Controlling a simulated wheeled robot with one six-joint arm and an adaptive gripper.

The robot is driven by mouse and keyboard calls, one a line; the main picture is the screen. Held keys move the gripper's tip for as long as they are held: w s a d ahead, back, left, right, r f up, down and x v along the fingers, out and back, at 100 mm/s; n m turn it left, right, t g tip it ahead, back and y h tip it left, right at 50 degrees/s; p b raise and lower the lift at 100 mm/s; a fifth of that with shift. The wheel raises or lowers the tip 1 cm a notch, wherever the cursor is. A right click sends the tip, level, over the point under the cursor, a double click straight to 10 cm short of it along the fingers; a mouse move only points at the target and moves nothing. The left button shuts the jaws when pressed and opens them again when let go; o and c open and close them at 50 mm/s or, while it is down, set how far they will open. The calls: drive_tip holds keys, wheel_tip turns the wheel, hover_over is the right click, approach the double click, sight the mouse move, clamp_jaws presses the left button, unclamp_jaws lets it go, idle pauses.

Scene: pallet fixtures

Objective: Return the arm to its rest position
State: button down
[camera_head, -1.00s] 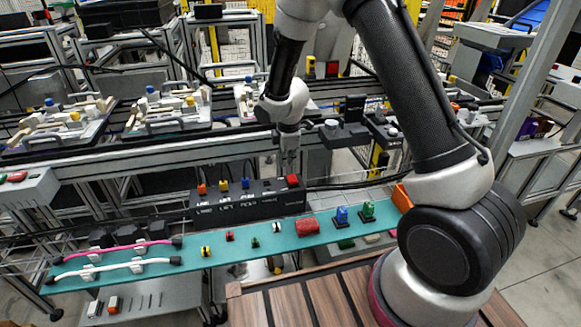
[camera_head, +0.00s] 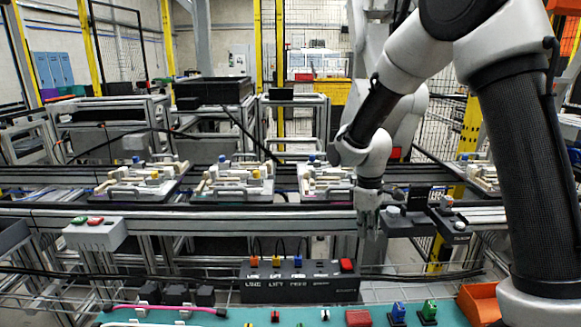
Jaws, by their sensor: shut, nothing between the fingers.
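My gripper (camera_head: 367,222) hangs pointing down at the end of my arm, right of the picture's middle. It is shut and holds nothing. It is in front of the conveyor rail (camera_head: 280,217), above and a little right of the black switch box (camera_head: 300,282) with its red button. It looks apart from the things around it, though its exact depth is hard to tell.
A teal shelf (camera_head: 245,317) with small coloured parts runs along the bottom. Pallet fixtures (camera_head: 235,186) stand on the conveyor behind. A black device (camera_head: 425,222) sits close right of my gripper. A grey button box (camera_head: 95,232) is at left.

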drive_tip(key=s+d+r+m+t, duration=0.2)
drive_tip(key=s+d+r+m, duration=0.3)
drive_tip(key=s+r, duration=0.5)
drive_tip(key=s+d+r+m+t, duration=0.2)
drive_tip(key=s+d+r+m, duration=0.3)
drive_tip(key=s+d+r, duration=0.4)
drive_tip(key=s, duration=0.5)
drive_tip(key=shift+s+r+m+t+y, duration=0.3)
drive_tip(key=shift+r+y, duration=0.05)
drive_tip(key=shift+y, duration=0.05)
